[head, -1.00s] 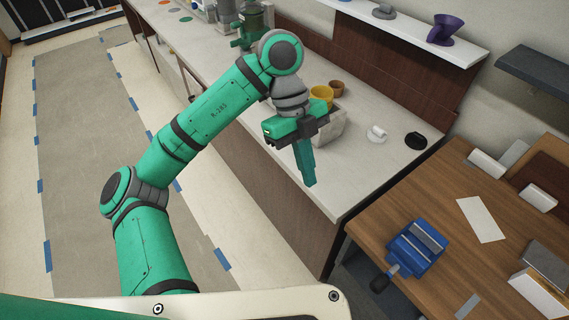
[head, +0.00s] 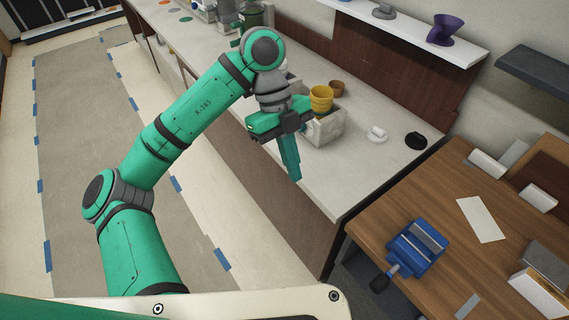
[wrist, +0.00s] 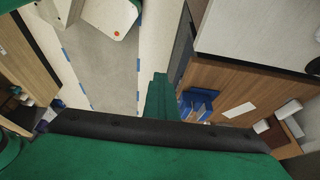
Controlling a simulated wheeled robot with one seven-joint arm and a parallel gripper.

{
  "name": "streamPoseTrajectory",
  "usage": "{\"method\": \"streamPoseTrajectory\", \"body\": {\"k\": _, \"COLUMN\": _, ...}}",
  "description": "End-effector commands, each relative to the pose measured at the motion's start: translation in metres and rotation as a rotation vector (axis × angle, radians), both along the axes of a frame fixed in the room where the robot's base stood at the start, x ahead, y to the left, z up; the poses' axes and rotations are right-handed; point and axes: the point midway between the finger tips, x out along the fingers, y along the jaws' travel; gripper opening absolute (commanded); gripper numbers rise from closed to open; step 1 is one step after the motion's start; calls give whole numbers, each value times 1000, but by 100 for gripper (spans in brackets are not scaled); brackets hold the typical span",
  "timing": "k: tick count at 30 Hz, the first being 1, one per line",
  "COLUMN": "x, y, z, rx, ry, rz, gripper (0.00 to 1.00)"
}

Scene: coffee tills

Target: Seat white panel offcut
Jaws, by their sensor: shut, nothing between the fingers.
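The white panel offcut (head: 481,219) appears to be the thin white rectangle lying flat on the wooden bench. It also shows in the wrist view (wrist: 239,110). A blue vise (head: 416,249) with a dark handle stands on the bench to its left and shows in the wrist view too (wrist: 197,103). I cannot tell whether its jaws hold anything. My gripper (head: 291,176) is shut and empty, its green fingers pointing down near the counter's front edge, well left of the bench. In the wrist view the fingers (wrist: 157,95) are together.
A pale crate (head: 325,130) with yellow cups (head: 321,97) stands on the counter behind my gripper. White blocks (head: 538,198), a grey block (head: 546,258) and a small grey plate (head: 467,305) lie on the bench (head: 375,220). A dark shelf (head: 545,72) juts from the wall.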

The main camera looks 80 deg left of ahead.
Motion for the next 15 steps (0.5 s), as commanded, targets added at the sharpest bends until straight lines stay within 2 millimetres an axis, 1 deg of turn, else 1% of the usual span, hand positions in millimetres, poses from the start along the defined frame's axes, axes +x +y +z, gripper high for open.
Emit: {"method": "streamPoseTrajectory", "body": {"k": 15, "x": -16, "y": 8, "z": 0, "rx": 0, "ry": 0, "rz": 1, "gripper": 0}}
